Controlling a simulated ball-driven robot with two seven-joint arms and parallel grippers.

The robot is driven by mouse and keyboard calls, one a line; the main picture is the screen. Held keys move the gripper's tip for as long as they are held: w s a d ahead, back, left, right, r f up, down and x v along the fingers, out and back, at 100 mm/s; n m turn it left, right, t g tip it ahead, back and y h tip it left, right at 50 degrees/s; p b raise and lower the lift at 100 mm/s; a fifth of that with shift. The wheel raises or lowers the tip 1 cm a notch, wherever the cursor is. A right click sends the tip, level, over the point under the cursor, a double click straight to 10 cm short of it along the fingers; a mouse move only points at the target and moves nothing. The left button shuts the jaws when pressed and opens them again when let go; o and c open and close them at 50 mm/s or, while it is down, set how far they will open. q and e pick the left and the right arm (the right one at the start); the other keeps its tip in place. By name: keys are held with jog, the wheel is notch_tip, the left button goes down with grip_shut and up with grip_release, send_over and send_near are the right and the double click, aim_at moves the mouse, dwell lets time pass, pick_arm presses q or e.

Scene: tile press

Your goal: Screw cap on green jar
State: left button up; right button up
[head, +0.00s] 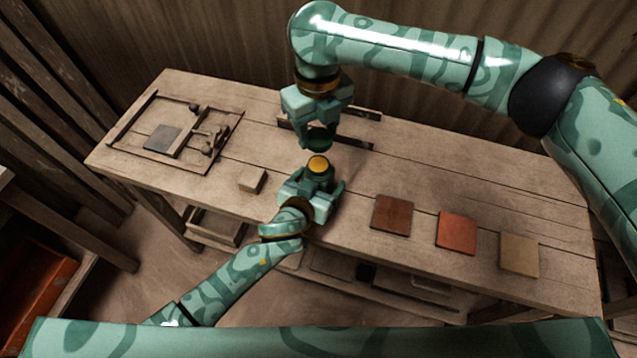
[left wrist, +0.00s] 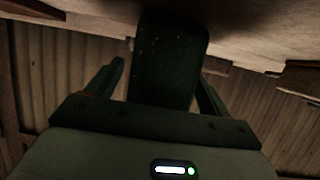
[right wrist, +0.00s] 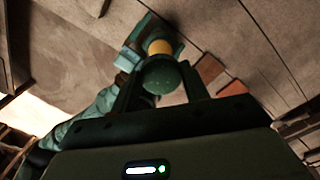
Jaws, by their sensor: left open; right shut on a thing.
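The green jar (head: 319,176) stands upright near the front edge of the table, with a yellow top (head: 318,163). My left gripper (head: 312,194) is open, its fingers on both sides of the jar. In the left wrist view the jar (left wrist: 172,60) is a dark shape between the fingers, with gaps beside it. My right gripper (head: 318,132) points down, shut on the dark green cap (head: 318,140), a little above the jar. In the right wrist view the round cap (right wrist: 160,78) sits between the fingertips, with the jar's yellow top (right wrist: 160,47) beyond it.
A small wooden block (head: 252,180) lies left of the jar. Brown (head: 392,215), red (head: 456,233) and tan (head: 519,254) tiles lie to the right. A wooden frame (head: 205,152) with a grey tile (head: 163,138) is at the left end. A dark rail is behind my right gripper.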

pick_arm(q)
jog(key=c, duration=1.5)
pick_arm(e)
send_over(318, 163)
jog(key=shift+f, duration=2.5)
jog(key=shift+f, duration=0.85)
jog(key=shift+f, duration=0.55)
